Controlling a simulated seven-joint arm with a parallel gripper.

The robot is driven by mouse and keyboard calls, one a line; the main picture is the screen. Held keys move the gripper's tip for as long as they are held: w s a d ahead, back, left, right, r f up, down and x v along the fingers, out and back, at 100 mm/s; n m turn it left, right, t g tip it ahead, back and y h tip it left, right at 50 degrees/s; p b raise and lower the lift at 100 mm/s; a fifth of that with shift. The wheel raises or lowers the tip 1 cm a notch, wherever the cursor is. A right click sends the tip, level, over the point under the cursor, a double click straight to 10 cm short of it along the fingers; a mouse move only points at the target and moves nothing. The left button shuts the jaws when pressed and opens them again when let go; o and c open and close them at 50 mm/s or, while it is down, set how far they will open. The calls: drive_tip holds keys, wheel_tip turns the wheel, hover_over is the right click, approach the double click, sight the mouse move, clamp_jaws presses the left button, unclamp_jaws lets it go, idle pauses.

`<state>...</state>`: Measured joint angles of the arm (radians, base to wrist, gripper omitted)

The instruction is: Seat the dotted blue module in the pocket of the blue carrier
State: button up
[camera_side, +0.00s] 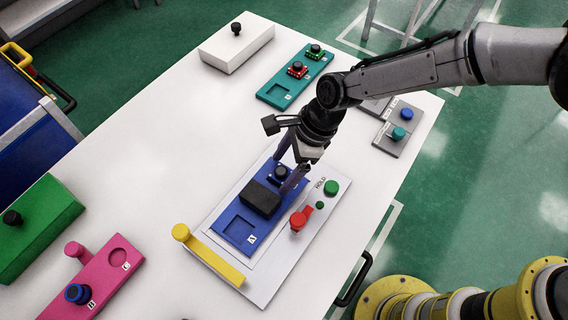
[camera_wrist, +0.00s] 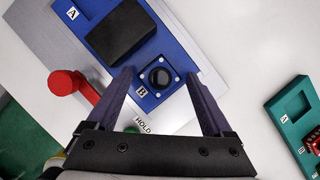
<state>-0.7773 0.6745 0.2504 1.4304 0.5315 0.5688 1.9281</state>
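The blue carrier (camera_side: 228,238) lies on a pale fixture plate. Its square pocket labelled A (camera_side: 240,227) is empty, and a black block (camera_side: 261,199) sits across its middle. The dotted blue module (camera_wrist: 160,78), a blue square with white corner dots and a black knob, is at the carrier's end marked B; its knob also shows in the side view (camera_side: 281,172). Whether it sits flush there I cannot tell. My gripper (camera_wrist: 159,72) is open, its fingers on either side of the module with visible gaps to the knob.
A red lever (camera_side: 299,220) and green buttons (camera_side: 331,187) are right of the carrier; a yellow bar (camera_side: 210,257) is at its lower left. A teal carrier (camera_side: 270,93) with dotted modules stands behind. A pink carrier (camera_side: 112,272) and green block (camera_side: 40,228) are left. The table's left middle is clear.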

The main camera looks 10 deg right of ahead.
drive_tip(key=shift+o, duration=0.7)
